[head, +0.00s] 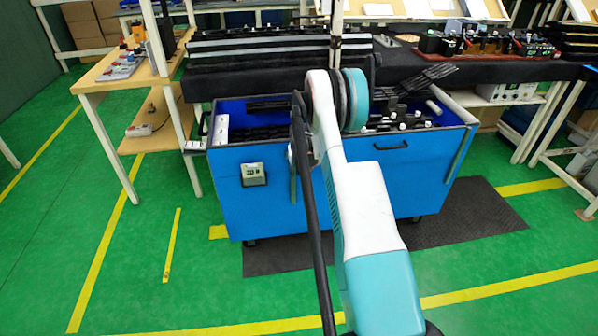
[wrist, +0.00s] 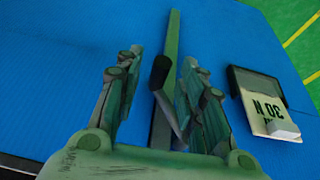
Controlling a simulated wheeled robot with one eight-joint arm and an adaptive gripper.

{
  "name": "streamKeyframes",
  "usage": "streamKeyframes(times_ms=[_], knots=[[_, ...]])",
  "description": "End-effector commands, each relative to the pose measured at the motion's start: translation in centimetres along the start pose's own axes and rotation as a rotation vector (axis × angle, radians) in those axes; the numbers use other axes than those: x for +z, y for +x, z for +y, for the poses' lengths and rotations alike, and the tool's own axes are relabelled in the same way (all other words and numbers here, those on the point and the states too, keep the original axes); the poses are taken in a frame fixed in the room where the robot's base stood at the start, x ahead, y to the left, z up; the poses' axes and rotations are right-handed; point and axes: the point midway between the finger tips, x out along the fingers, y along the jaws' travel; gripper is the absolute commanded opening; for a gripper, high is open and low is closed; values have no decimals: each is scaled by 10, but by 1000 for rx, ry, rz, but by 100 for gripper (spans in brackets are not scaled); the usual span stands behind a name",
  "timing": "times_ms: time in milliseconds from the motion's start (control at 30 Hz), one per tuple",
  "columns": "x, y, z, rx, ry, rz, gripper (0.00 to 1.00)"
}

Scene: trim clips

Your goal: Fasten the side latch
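In the wrist view, a long green-grey strip with a dark lever-like piece, seemingly the side latch (wrist: 172,38), runs down the blue cart face. My gripper (wrist: 162,58) is open, its two green fingers on either side of the latch's lower part. I cannot tell how far the fingertips are from the panel or whether they touch the latch. In the head view, the strip (head: 293,185) shows on the front of the blue cart (head: 400,175), left of my arm, which hides most of my gripper. Whether the latch is fastened cannot be told.
A small box marked "30 N" (head: 253,174) sits on the cart face left of the strip; it also shows in the wrist view (wrist: 268,112). A black handle (head: 391,146) is on the right. A wooden table (head: 120,70) stands left. The green floor in front is open.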

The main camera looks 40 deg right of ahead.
Motion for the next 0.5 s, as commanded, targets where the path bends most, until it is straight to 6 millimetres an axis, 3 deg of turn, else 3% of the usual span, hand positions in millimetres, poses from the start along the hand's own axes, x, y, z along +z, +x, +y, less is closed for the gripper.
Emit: streamKeyframes(times_ms=[300,433,500], knots=[[0,2,0,0,0,0,34],[0,1,0,0,0,0,5],[0,1,0,0,0,0,0]])
